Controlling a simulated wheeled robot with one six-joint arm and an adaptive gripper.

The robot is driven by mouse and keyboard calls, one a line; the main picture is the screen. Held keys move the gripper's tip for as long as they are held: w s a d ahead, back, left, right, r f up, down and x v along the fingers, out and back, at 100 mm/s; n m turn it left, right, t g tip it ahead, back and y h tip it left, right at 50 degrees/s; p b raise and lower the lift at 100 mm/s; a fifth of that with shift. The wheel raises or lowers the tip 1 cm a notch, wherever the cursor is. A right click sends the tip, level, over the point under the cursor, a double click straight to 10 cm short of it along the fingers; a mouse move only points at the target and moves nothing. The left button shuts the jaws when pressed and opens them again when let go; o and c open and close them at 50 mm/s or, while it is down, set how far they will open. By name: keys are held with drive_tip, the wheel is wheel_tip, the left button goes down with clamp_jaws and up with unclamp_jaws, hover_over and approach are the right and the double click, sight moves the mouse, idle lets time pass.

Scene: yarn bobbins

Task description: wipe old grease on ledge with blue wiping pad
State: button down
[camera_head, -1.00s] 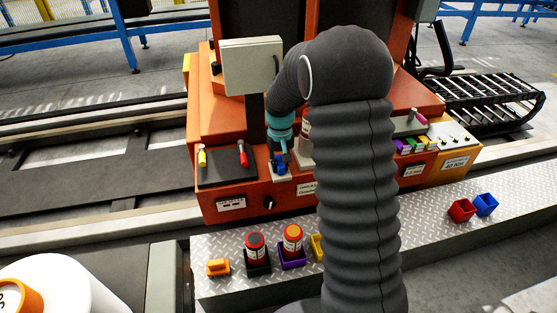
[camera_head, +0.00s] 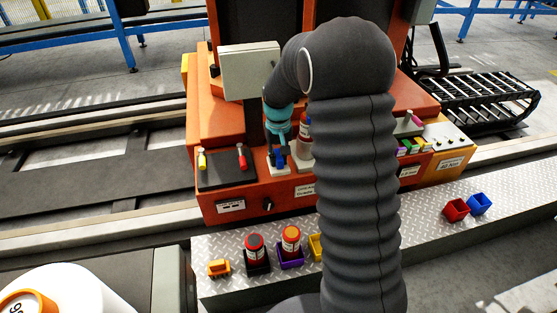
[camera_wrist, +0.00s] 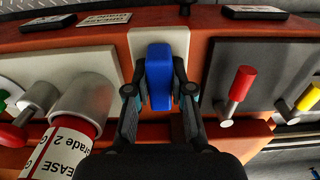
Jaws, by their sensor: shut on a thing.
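My gripper (camera_head: 279,152) is over the front ledge of the orange machine (camera_head: 235,205). In the wrist view its two fingers (camera_wrist: 161,88) are closed on the sides of a blue wiping pad (camera_wrist: 159,62). The pad also shows as a small blue patch in the head view (camera_head: 279,160). It is over a pale plate (camera_wrist: 143,40) set in the ledge; I cannot tell whether it touches the plate. I cannot make out any old grease; the pad and fingers cover part of the plate.
Red (camera_wrist: 236,92) and yellow (camera_wrist: 300,103) levers stand on a dark panel beside the pad. A labelled grease container (camera_wrist: 68,140) stands on the other side. A grey box (camera_head: 247,70) hangs near my arm. Bobbins and small bins sit on the metal tread plate (camera_head: 425,225) in front.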

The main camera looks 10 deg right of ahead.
sight(278, 155)
drive_tip(key=shift+r, duration=0.6)
drive_tip(key=shift+r, duration=0.1)
drive_tip(key=shift+r, duration=1.45)
